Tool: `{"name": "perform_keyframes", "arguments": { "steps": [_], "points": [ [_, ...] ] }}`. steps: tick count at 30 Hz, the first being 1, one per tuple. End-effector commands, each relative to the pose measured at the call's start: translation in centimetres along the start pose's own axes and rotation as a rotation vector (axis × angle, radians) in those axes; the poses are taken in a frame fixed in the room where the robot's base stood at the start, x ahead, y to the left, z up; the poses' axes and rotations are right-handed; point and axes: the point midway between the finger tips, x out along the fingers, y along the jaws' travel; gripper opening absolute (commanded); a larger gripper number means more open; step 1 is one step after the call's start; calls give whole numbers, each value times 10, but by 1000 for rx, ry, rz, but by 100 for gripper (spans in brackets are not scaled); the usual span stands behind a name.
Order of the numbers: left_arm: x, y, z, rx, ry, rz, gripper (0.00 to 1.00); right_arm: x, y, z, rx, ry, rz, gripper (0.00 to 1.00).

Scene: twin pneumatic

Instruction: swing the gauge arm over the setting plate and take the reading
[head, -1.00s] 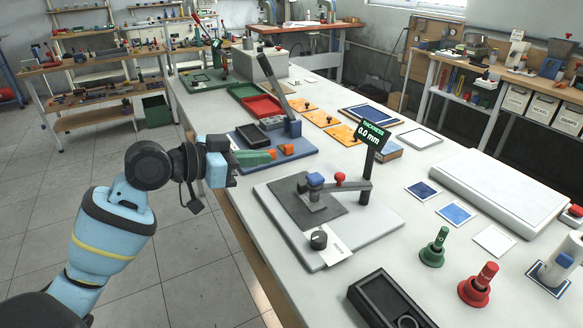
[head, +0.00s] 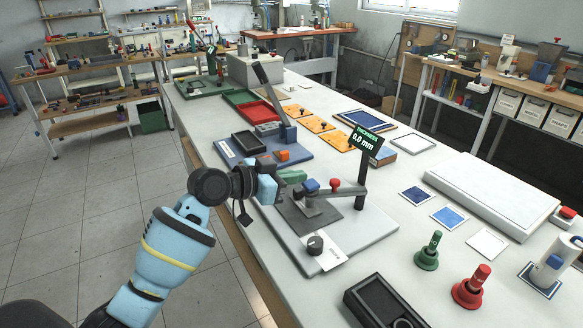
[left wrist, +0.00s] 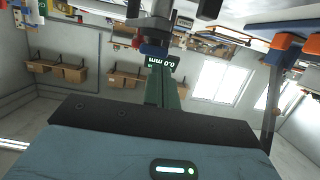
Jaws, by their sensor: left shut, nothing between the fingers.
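The gauge stands on a white base (head: 375,240) with a dark grey plate (head: 330,213) on it. Its grey gauge arm (head: 350,191) reaches left from a black post, with a red knob (head: 334,184) and a blue-topped head (head: 310,185) over the dark plate. The display (head: 366,142) reads thickness 0.0 mm; it also shows in the left wrist view (left wrist: 163,62). My left gripper (head: 302,178) is shut and empty, its green fingers just left of the blue head; I cannot tell whether they touch. My right gripper is out of view.
A black knob (head: 315,244) sits at the base's front, beside a white label. A blue fixture plate (head: 226,156) with a raised lever lies behind my left gripper. Green (head: 428,250) and red (head: 470,289) handled pieces stand at right. A black tray (head: 380,302) lies in front.

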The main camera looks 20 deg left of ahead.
Motion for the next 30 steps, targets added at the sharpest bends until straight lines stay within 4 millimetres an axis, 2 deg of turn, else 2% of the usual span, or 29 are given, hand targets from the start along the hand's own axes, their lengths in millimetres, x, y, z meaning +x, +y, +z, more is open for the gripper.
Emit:
{"name": "perform_keyframes", "arguments": {
  "steps": [11,18,27,30],
  "points": [
    [0,0,2,-1,1,-1,0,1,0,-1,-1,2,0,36],
    [6,0,26,-2,-6,0,0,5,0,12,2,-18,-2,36],
    [7,1,29,-5,-17,3,0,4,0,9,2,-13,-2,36],
    [6,2,25,-4,-17,3,0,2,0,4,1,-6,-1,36]
  ]
}}
